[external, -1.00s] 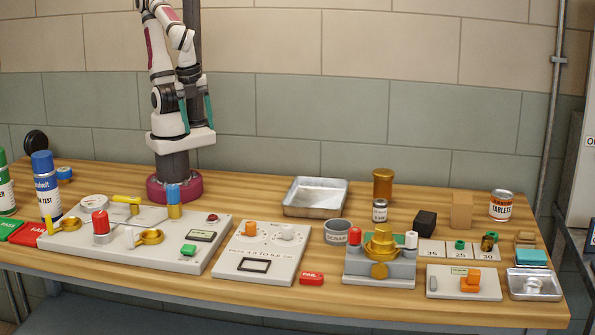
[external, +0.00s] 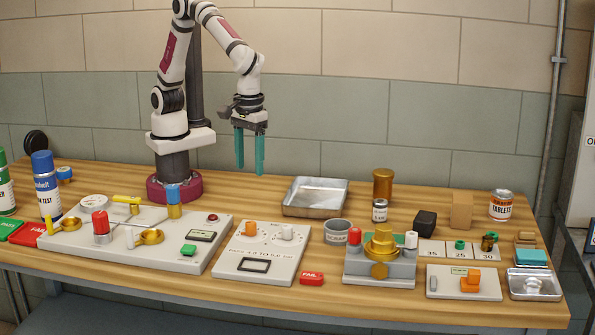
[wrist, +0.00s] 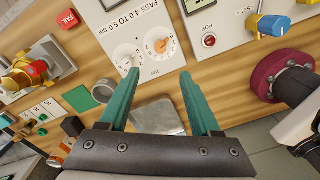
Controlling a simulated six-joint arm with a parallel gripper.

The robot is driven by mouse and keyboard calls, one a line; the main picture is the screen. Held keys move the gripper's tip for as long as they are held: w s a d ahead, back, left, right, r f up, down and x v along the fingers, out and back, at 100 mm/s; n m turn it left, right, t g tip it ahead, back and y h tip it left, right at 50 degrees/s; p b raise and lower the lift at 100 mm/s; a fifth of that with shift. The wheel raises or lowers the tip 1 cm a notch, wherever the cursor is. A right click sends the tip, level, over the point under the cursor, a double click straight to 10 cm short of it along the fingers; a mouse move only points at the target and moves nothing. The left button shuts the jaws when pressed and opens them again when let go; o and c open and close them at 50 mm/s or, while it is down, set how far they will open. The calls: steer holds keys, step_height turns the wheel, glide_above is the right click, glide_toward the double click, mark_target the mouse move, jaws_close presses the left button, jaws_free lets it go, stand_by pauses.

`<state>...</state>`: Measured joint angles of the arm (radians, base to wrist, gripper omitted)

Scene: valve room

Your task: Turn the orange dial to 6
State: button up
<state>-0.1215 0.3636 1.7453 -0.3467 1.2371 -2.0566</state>
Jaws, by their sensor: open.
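The orange dial (external: 250,228) sits at the upper left of a light grey panel (external: 228,264) marked "PASS 4.0 TO 5.0 bar", with a white dial (external: 286,232) to its right. In the wrist view the orange dial (wrist: 161,46) lies on a round white scale, just beyond my fingertips; its exact setting is too small to read. My gripper (external: 250,172) points down with teal fingers apart and empty. It hangs above the back of the bench, higher than the panel and not touching it. It also shows in the wrist view (wrist: 159,74).
A metal tray (external: 316,211) lies behind the panel. A larger panel with a blue knob (external: 173,192) and red knob (external: 100,222) stands left. A grey cup (external: 337,231), red FAIL tag (external: 311,278) and brass valve (external: 381,245) are right. Another orange knob (external: 471,281) is far right.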

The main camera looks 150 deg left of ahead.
mark_target(251, 222)
steer(key=f, duration=1.5)
steer(key=shift+s+f, duration=0.2)
steer(key=shift+f, duration=0.05)
jaws_close()
